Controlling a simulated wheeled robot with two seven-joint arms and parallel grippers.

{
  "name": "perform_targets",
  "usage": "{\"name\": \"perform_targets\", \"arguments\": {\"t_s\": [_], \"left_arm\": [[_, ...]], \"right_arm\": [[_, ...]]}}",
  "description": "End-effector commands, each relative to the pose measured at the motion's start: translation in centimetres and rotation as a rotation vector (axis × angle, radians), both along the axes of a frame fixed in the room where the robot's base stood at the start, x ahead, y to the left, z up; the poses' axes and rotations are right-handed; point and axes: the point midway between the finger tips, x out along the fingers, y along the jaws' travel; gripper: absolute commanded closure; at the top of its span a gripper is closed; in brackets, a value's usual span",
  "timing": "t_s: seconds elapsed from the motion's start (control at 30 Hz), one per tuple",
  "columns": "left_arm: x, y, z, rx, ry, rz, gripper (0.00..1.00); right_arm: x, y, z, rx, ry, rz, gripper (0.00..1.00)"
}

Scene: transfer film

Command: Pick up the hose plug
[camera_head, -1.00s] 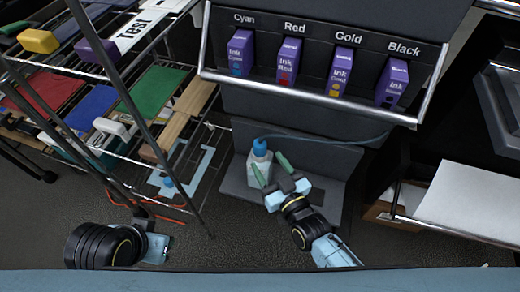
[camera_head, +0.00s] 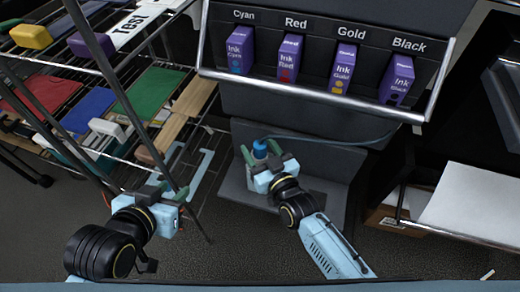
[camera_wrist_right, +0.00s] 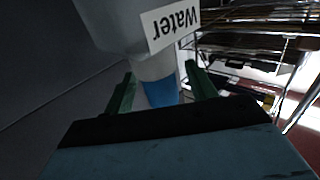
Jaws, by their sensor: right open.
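The hose plug (camera_head: 260,149) is a blue cap on top of a white bottle, with a thin blue hose running from it to the right. The right wrist view shows the blue plug (camera_wrist_right: 160,93) on the bottle neck, and the bottle (camera_wrist_right: 118,25) with an upside-down "Water" label. My right gripper (camera_head: 260,158) is open, its green fingers on either side of the plug, with visible gaps. In the head view it hides most of the bottle. My left gripper (camera_head: 176,186) is raised beside the wire rack, its green fingers apart and nothing seen between them.
The bottle stands on a dark ledge (camera_head: 325,190) below the ink cartridges (camera_head: 340,70). A wire rack (camera_head: 150,75) with colored items stands at left, close to my left gripper. A white paper tray (camera_head: 470,205) is at right. The hose (camera_head: 330,142) crosses behind my right gripper.

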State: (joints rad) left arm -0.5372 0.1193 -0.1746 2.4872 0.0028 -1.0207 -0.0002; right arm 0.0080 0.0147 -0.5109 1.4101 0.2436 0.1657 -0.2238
Motion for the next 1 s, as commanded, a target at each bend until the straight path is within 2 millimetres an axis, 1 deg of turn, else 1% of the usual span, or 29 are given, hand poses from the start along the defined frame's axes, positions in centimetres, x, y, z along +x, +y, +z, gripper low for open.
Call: {"name": "perform_targets", "arguments": {"t_s": [0.17, 0.2, 0.5, 0.53, 0.57, 0.87, 1.0], "left_arm": [[0.02, -0.01, 0.05, 0.000, -0.001, 0.000, 0.64], [0.02, -0.01, 0.05, 0.000, -0.001, 0.000, 0.64], [0.00, -0.01, 0.01, 0.000, 0.000, 0.000, 0.64], [-0.01, -0.02, 0.01, 0.000, 0.000, 0.000, 0.64], [0.00, -0.02, 0.01, 0.000, 0.000, 0.000, 0.64], [-0.06, -0.01, -0.02, 0.001, 0.005, 0.000, 0.64], [-0.59, 0.29, -0.47, 0.012, 0.049, 0.004, 0.64]], "right_arm": [[0.01, 0.00, 0.01, 0.000, 0.000, 0.000, 0.43], [0.00, 0.00, 0.01, 0.000, 0.001, 0.000, 0.46], [-0.02, -0.01, -0.02, 0.000, 0.001, 0.000, 0.85], [-0.03, -0.01, -0.02, 0.000, 0.001, 0.000, 0.89], [-0.02, -0.01, 0.00, 0.000, 0.000, 0.000, 0.91], [-0.03, -0.01, 0.08, 0.000, 0.001, 0.000, 0.91], [-0.03, -0.01, 0.45, 0.000, 0.001, 0.000, 0.91]]}}
